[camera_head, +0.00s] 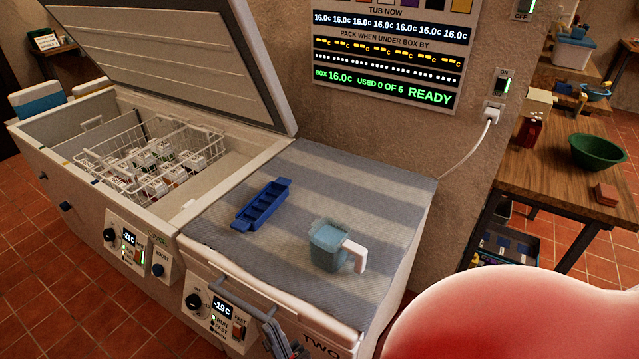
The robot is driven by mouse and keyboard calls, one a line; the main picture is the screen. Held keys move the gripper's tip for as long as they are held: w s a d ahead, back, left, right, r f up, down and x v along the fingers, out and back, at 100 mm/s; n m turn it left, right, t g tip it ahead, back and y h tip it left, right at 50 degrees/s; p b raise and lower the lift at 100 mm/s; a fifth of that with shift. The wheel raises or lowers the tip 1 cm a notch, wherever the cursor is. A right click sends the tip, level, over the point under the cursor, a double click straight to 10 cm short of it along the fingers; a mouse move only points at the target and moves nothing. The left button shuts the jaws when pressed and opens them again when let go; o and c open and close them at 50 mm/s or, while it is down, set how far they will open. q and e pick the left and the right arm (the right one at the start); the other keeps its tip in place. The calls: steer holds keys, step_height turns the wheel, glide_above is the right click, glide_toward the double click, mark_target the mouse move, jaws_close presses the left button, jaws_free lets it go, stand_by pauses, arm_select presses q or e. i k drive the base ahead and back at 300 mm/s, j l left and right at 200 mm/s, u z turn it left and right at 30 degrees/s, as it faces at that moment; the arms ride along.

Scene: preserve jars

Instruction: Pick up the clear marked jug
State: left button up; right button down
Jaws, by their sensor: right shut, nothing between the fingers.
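The clear marked jug (326,247) stands upright on the grey-striped mat (375,205) on top of the closed right-hand freezer. It looks pale blue and see-through, and its thick white handle (356,254) points right. Any marks on it are too small to read. What seems to be my right gripper (287,340) is at the bottom edge, in front of that freezer and well below the jug. It is partly cut off, shut and empty, and not touching the jug. My left gripper is not in view.
A blue compartment tray (262,205) lies left of the jug on the mat. The left freezer's lid (180,50) stands open, with a wire basket (150,160) of small jars inside. A wooden table (560,165) is at right. The mat around the jug is mostly clear.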

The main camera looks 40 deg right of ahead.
mark_target(340, 251)
steer(key=z, duration=1.3)
